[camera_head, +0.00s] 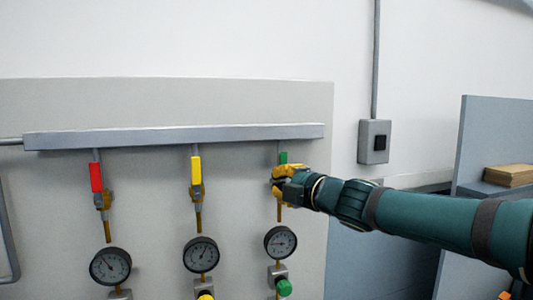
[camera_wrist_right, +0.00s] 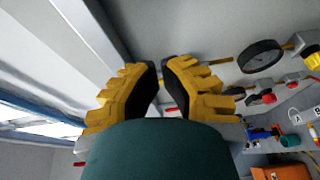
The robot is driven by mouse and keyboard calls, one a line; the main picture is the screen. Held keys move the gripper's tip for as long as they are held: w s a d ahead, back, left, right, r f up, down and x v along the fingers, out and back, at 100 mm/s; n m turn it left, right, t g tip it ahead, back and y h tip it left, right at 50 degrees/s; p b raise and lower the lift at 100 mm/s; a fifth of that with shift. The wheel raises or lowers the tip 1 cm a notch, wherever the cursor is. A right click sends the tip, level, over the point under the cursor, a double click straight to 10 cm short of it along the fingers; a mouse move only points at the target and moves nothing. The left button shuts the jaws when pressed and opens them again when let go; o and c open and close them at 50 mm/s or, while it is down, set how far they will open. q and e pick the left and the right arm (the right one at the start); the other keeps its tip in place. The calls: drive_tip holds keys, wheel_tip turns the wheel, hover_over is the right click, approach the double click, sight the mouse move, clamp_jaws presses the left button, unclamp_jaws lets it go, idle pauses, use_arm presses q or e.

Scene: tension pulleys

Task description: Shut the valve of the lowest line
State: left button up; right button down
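Three vertical lines hang from a grey header pipe, with a red valve handle (camera_head: 96,177), a yellow handle (camera_head: 196,170) and a green handle (camera_head: 283,157), each upright along its line. Round gauges sit below: left gauge (camera_head: 110,266), middle gauge (camera_head: 201,254), right gauge (camera_head: 281,243). Their readings are too small to tell. My right gripper (camera_head: 277,181) is at the green-handled valve and covers the handle's lower part. In the wrist view its yellow fingers (camera_wrist_right: 160,66) have a narrow gap at the tips; nothing clearly held shows there. My left gripper is out of view.
The header pipe (camera_head: 175,136) runs above the valves. Below the gauges are a yellow knob (camera_head: 206,296) and a green knob (camera_head: 284,287). A grey switch box (camera_head: 374,142) is on the wall at right. A shelf with a brown stack (camera_head: 509,175) stands farther right.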

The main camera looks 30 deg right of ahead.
drive_tip(key=shift+s+d+r+n+t, duration=0.15)
drive_tip(key=shift+d+r, duration=0.1)
drive_tip(key=shift+r, duration=0.35)
drive_tip(key=shift+d+r+n+t, duration=0.15)
drive_tip(key=shift+d+r, duration=0.05)
drive_tip(key=shift+r, duration=0.35)
drive_tip(key=w+d, duration=0.1)
drive_tip(key=w, duration=0.2)
drive_tip(key=w+d, duration=0.1)
drive_tip(key=w, duration=0.2)
drive_tip(key=w+p, duration=0.1)
drive_tip(key=w, duration=0.2)
drive_tip(key=shift+w+d, duration=0.1)
drive_tip(key=shift+d, duration=0.3)
